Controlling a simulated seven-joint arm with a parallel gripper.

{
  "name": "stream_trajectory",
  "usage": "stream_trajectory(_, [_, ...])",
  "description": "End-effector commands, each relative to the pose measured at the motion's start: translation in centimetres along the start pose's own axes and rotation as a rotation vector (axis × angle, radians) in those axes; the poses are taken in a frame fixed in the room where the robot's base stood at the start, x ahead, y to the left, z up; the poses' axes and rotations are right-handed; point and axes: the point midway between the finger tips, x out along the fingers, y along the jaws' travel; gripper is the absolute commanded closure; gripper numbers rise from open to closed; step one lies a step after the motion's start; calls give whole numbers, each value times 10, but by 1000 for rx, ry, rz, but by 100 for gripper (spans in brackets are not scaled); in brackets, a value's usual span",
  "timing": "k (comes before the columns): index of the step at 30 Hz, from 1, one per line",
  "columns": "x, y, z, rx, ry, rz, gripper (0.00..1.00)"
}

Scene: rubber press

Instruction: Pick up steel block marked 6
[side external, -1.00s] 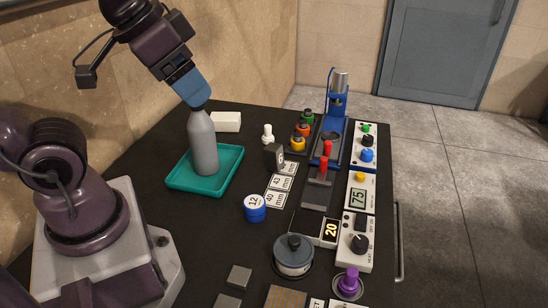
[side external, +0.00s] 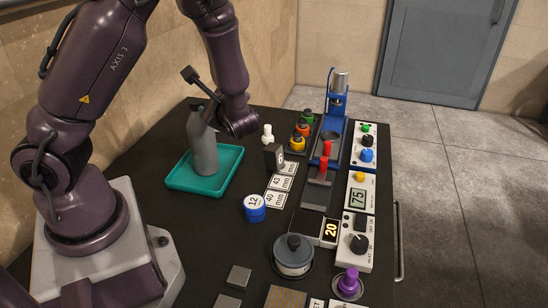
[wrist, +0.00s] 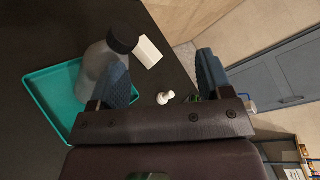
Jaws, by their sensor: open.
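A dark grey upright block (side external: 273,157) stands by the printed size cards, with a pale label on its right side. I cannot read the mark clearly. Two flat grey blocks, one of them here (side external: 239,277), lie at the front of the table with no readable mark. My gripper (wrist: 160,68) is open and empty in the wrist view, its blue fingers wide apart. In the side view my fingers are hidden; my wrist hangs right of the grey bottle, behind and left of the upright block. The upright block is not discernible in the wrist view.
The grey bottle (side external: 204,150) stands in a teal tray (side external: 180,184). A white block (wrist: 147,52) lies near it. Dark table is clear left of the disc.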

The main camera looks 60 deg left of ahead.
Motion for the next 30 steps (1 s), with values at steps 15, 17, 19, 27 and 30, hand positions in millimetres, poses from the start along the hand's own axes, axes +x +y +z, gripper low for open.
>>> stream_trajectory(15, [-6,4,-136,679,266,-868,28])
stream_trajectory(17, [-8,7,-142,712,289,-900,28])
stream_trajectory(19, [-9,11,-147,737,306,-921,28])
stream_trajectory(27, [-3,42,-176,748,316,-928,28])
stream_trajectory(30, [0,53,-186,747,314,-927,28])
